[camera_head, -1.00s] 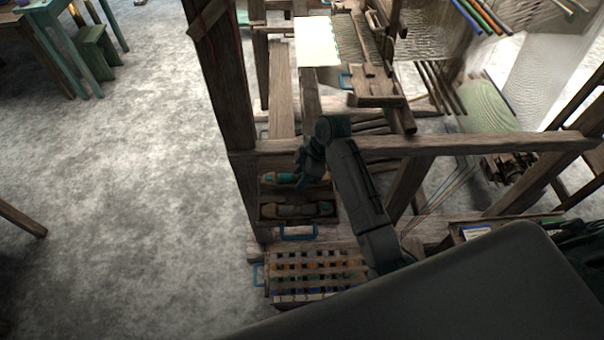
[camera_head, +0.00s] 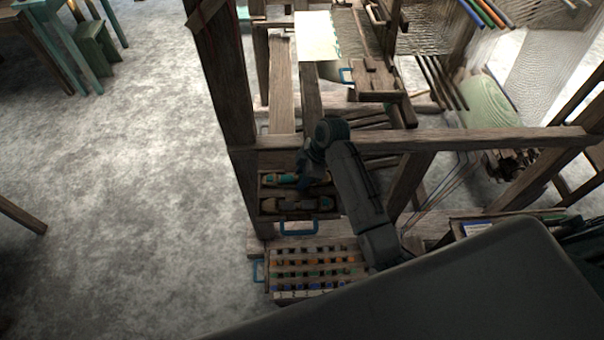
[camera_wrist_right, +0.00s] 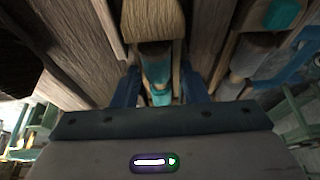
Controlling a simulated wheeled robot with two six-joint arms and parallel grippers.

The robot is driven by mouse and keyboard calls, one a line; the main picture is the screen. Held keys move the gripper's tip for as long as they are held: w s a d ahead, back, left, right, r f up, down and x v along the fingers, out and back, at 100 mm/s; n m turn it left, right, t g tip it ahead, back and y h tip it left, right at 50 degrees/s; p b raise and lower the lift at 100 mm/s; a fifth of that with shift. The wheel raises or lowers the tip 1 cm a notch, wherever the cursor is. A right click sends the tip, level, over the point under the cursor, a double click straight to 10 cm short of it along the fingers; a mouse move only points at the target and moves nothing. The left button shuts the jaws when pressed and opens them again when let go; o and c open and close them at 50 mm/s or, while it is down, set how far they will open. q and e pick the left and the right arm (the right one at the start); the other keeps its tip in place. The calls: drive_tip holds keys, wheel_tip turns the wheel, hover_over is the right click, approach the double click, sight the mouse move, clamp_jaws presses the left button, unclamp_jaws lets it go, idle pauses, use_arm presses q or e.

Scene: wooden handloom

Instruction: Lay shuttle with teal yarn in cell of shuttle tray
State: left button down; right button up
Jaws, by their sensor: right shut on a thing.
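The shuttle tray (camera_head: 262,208) is a dark wooden box with a blue handle at its front, beside the loom's left post in the head view. The shuttle with teal yarn (camera_head: 281,180) lies along the tray's far cell. My right gripper (camera_head: 303,181) reaches down over the tray and is shut on this shuttle. In the right wrist view, the shuttle's teal yarn (camera_wrist_right: 157,72) is between the two fingers. Whether the shuttle rests on the cell floor is hidden. My left gripper is not in view.
A rack of coloured spools (camera_head: 315,268) stands just in front of the tray. The loom's post (camera_head: 228,80) and cross beam (camera_head: 470,142) stand close around my right arm. Grey floor (camera_head: 130,200) to the left is clear.

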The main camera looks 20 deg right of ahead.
drive_tip(key=o, duration=1.1)
drive_tip(key=shift+o, duration=0.2)
drive_tip(key=shift+d+r, duration=0.2)
drive_tip(key=shift+r, duration=0.1)
drive_tip(key=b+v, duration=0.3)
drive_tip(key=v, duration=0.7)
